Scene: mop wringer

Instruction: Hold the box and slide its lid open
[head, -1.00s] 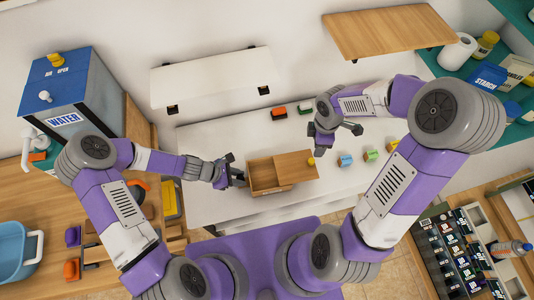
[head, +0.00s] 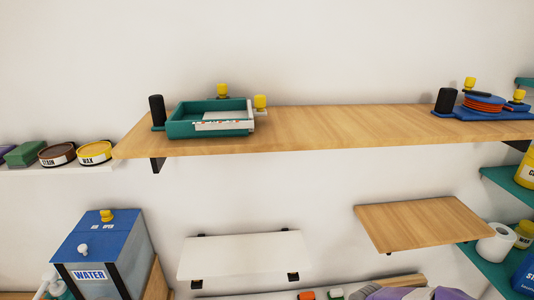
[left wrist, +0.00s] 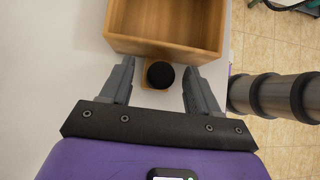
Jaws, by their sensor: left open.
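The wooden box (left wrist: 165,48) is at the top of the left wrist view, open-topped where it shows, with its far part cut off. A round black knob (left wrist: 160,76) on a small wooden tab sticks out from its near side. My left gripper (left wrist: 157,68) is open, with one finger on each side of the knob and a gap to it on both sides. The lid is out of both current views. The head view is tilted up at the wall and shows neither the box nor my grippers.
In the left wrist view a pale worktop (left wrist: 60,60) lies left of the box, with tiled floor (left wrist: 285,45) to the right. The head view shows a long wooden shelf (head: 330,125) holding a teal tray (head: 185,120), and a white wall shelf (head: 240,256) below.

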